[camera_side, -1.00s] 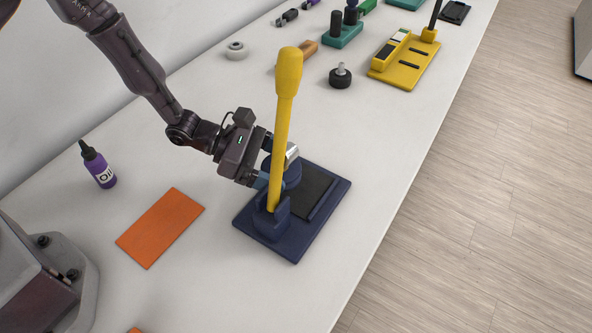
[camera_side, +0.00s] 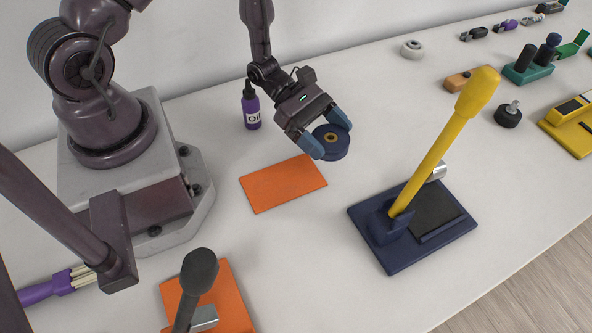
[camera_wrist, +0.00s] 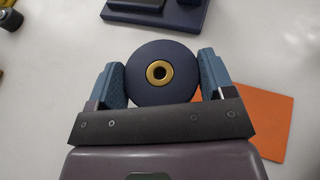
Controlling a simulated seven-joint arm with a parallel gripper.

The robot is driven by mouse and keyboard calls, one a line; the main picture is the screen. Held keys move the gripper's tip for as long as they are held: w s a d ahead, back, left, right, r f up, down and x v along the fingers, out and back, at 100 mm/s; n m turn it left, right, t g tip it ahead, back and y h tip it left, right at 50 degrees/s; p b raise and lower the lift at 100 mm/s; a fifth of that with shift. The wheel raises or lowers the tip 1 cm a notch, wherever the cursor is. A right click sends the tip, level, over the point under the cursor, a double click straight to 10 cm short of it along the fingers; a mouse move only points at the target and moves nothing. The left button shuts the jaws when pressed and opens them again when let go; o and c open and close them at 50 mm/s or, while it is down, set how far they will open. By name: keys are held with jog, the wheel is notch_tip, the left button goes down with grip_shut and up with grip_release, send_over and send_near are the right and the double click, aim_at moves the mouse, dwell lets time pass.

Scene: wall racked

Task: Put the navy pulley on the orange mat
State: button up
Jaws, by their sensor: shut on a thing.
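The navy pulley (camera_side: 333,145), a dark blue disc with a brass centre, is held between the blue fingers of my gripper (camera_side: 328,142). In the wrist view the pulley (camera_wrist: 162,73) sits between both fingertips of my gripper (camera_wrist: 163,78). An orange mat (camera_side: 283,184) lies flat on the white table, to the lower left of the pulley in the side view. The pulley appears raised above the table, beside the mat's upper right corner. In the wrist view the mat (camera_wrist: 262,118) shows at the right, partly hidden by my gripper.
A navy base (camera_side: 392,250) with an upright yellow handle (camera_side: 445,140) stands right of the mat. A purple oil bottle (camera_side: 251,106) stands behind the mat. Table between mat and navy base is clear.

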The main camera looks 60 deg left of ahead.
notch_tip(320, 180, up, 3)
send_over(280, 179)
notch_tip(280, 179, down, 3)
jog(key=shift+f, duration=2.55)
jog(key=shift+f, duration=0.15)
jog(key=o, duration=1.1)
jog(key=v, duration=0.7)
jog(key=shift+a+r, duration=0.25)
